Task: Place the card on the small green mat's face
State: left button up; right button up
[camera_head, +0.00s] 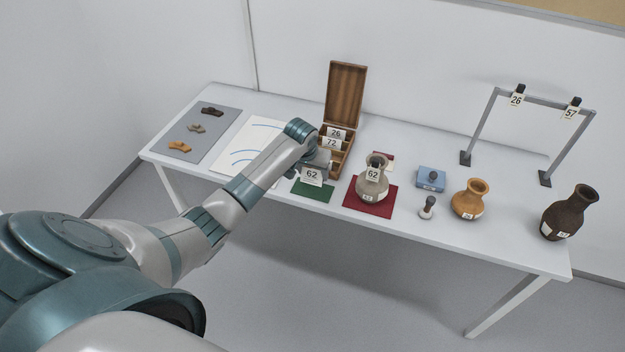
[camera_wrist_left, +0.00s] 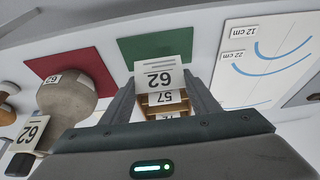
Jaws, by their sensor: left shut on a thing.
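The card marked 62 (camera_head: 311,176) is in my left gripper (camera_head: 316,166), upright just above the back of the small green mat (camera_head: 312,193). In the left wrist view the card (camera_wrist_left: 160,78) sits between the two fingers, with the green mat (camera_wrist_left: 150,48) beyond it. The left gripper is shut on the card. I cannot tell whether the card's lower edge touches the mat. My arm and the card hide part of the mat's back. My right gripper is not in view.
The open wooden box (camera_head: 345,95) with numbered cards stands right behind the gripper. To the right, a grey-brown vase (camera_head: 372,188) bearing a 62 card stands on a dark red mat (camera_head: 385,210). A drawing sheet (camera_head: 238,150) lies left. Card rack (camera_head: 547,104) stands at far right.

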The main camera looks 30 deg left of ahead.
aim_at(312, 177)
pick_arm(q)
jog(key=shift+f, duration=0.1)
notch_tip(312, 177, down, 3)
jog(key=shift+f+p, duration=0.2)
jog(key=shift+p, duration=0.25)
jog(key=shift+f, duration=0.35)
jog(key=shift+f, duration=0.1)
jog(key=o, duration=1)
